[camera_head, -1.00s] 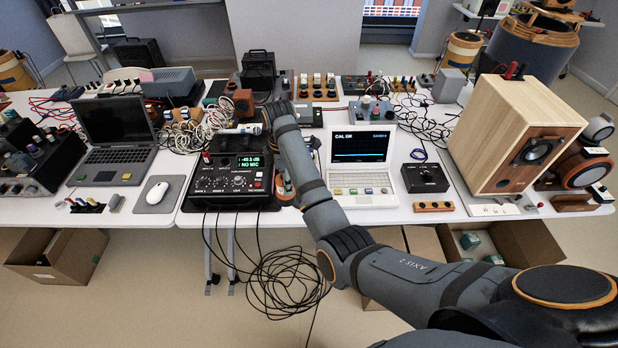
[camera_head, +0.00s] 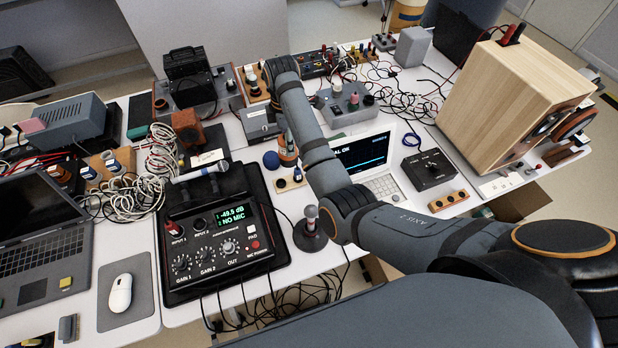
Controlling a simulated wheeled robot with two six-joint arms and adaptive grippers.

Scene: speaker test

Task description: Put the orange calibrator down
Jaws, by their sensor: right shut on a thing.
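My right arm reaches in from the lower right and bends at the far wrist. My right gripper (camera_head: 285,141) hangs down beside the forearm and is mostly hidden by it. It is shut on the orange calibrator (camera_head: 288,158), of which only a small orange part shows left of the forearm. The calibrator is just behind a small wooden block with holes (camera_head: 291,183); I cannot tell whether it touches the table (camera_head: 262,187). My left gripper is not in view.
A dark blue ball (camera_head: 271,160) is close left of the calibrator. The black meter unit (camera_head: 222,240) bears a microphone (camera_head: 200,172). A small stand with a grey knob (camera_head: 311,226) is in front. A laptop with a lit screen (camera_head: 362,153) and a wooden speaker (camera_head: 508,98) are right.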

